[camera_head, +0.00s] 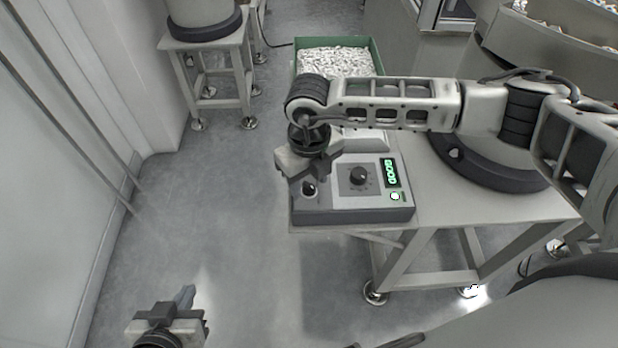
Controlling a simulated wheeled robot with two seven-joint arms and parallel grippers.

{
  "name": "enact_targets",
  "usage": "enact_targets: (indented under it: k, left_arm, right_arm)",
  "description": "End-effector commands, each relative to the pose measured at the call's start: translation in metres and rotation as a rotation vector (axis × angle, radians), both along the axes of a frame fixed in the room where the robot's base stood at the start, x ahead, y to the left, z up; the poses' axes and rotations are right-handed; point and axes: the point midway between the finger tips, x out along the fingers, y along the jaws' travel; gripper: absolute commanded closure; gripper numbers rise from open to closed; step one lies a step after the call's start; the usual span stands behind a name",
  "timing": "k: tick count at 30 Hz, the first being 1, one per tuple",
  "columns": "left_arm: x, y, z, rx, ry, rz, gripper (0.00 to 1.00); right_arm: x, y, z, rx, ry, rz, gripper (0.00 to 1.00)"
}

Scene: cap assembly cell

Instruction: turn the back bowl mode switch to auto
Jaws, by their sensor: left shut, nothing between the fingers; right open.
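A grey control box (345,211) sits on the near left corner of the table. A small dark switch (310,189) with a pale surround is at its left front, and a larger black knob (358,176) is in the middle of its panel. Labels are too small to read, so the switch's setting cannot be told. My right gripper (308,174) is open, pointing down over the box's left side, close behind the small switch; contact cannot be told. My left gripper (184,298) is shut and empty, low at the left, away from the box.
A green bin (377,53) of pale parts stands behind. A large round bowl base (490,175) is on the table (460,206). Open floor lies left.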

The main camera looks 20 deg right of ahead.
Motion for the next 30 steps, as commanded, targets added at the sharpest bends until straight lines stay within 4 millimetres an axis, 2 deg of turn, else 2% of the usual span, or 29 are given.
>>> enact_targets:
  k: [4,11,12,15,17,30]
  left_arm:
    - [0.0005,-0.0006,0.0009,-0.004,-0.001,0.005,1.0]
    - [0.0007,-0.0006,0.0008,-0.005,-0.001,0.006,1.0]
    - [0.0006,-0.0006,0.0007,-0.005,-0.001,0.006,1.0]
    - [0.0006,-0.0004,0.0006,-0.004,0.0,0.006,1.0]
    - [0.0006,-0.0003,0.0006,-0.004,0.0,0.006,1.0]
    - [0.0003,0.0006,-0.0086,0.001,0.004,0.001,1.0]
  right_arm:
    - [-0.0001,0.0002,-0.007,0.001,-0.001,0.001,0.53]
    - [0.0,0.0001,-0.0079,0.0,-0.001,0.001,0.53]
    - [0.0,0.0001,-0.0078,0.0,-0.001,0.001,0.56]
    - [0.0,0.0001,-0.0077,0.001,-0.001,0.001,0.84]
    - [0.0,0.0001,-0.0076,0.001,-0.001,0.001,0.98]
    - [0.0004,0.0002,-0.0094,0.002,-0.002,0.073,0.98]
